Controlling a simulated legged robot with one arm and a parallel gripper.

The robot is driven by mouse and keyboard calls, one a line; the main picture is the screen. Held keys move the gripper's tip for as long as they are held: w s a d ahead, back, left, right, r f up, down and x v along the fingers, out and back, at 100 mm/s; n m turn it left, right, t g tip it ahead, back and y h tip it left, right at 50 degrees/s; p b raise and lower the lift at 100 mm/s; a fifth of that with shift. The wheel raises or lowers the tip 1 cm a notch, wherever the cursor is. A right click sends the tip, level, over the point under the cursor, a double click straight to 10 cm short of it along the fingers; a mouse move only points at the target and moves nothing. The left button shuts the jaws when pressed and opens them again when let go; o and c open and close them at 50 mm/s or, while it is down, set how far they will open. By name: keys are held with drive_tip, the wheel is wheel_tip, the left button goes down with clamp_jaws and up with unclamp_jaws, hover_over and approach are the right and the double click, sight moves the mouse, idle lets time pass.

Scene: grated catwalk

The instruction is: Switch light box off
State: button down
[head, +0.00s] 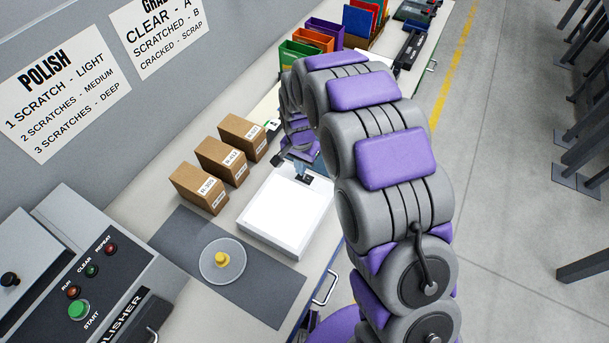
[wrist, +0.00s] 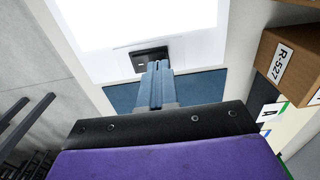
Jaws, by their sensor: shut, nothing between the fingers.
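The light box (head: 286,216) is a white flat box on the bench, and its top panel glows bright white. It also fills the top of the wrist view (wrist: 135,25). A small black switch (wrist: 150,58) sits on its edge strip; in the head view the switch (head: 305,178) is at the box's far end. My gripper (wrist: 158,68) is shut and empty, with its blue-grey fingertips at the switch. The tips overlap the switch's near edge in the wrist view; I cannot tell whether they touch it.
Several cardboard boxes (head: 221,160) stand left of the light box. A grey mat (head: 190,245) with a round disc (head: 222,260) lies nearer, beside the polisher panel (head: 85,280). Coloured bins (head: 313,42) stand farther back. Open floor (head: 500,220) lies to the right.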

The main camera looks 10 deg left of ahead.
drive_tip(key=shift+f, duration=0.85)
idle(0.6)
drive_tip(key=shift+r, duration=0.15)
drive_tip(key=shift+r+p, duration=1.15)
drive_tip(key=shift+r, duration=2.25)
